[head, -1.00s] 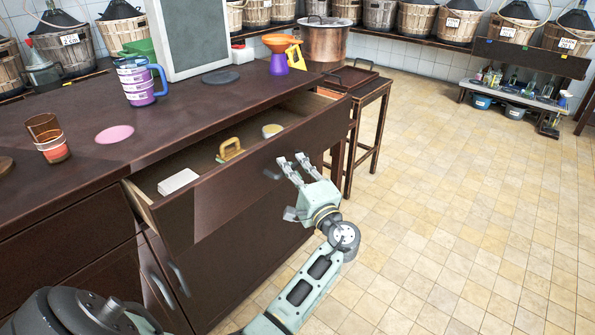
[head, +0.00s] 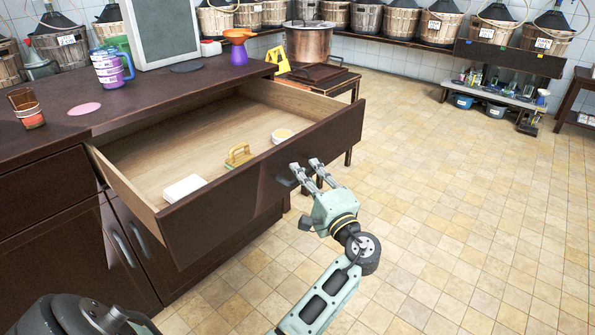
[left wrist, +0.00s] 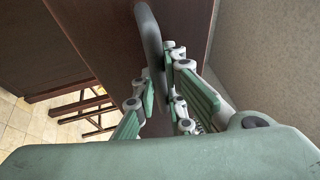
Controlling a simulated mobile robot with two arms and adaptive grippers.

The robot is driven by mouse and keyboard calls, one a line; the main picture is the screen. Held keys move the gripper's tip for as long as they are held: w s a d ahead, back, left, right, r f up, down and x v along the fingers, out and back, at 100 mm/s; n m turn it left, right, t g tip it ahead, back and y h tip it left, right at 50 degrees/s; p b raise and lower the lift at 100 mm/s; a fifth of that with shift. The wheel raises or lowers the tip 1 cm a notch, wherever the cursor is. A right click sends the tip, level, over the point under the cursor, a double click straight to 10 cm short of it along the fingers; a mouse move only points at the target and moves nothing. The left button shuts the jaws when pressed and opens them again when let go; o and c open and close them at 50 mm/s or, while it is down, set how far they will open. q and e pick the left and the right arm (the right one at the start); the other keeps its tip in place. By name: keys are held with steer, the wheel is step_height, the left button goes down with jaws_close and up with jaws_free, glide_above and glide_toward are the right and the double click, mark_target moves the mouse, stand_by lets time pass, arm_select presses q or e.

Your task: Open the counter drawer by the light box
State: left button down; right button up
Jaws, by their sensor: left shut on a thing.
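The counter drawer (head: 225,217) stands well out from the dark brown counter (head: 160,97), below the light box (head: 163,32). Inside it lie a white block (head: 184,188), a yellow-handled brush (head: 239,155) and a round tub (head: 283,136). My left gripper (head: 307,173) is at the drawer's front face, shut on the drawer handle (head: 287,181). In the left wrist view, the grey curved handle (left wrist: 151,45) runs between the gripper's fingers (left wrist: 158,100). My right gripper is not in view.
A wooden stool or small table (head: 345,88) stands just beyond the drawer's far end. The tiled floor (head: 450,190) to the right is clear.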

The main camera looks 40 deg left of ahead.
arm_select(q)
steer(key=shift+s+d+f, duration=0.1)
steer(key=shift+d, duration=1.1)
steer(key=shift+s+d+f, duration=0.1)
steer(key=shift+d, duration=1.05)
steer(key=c, duration=1.8)
jaws_free()
steer(key=shift+r, duration=0.1)
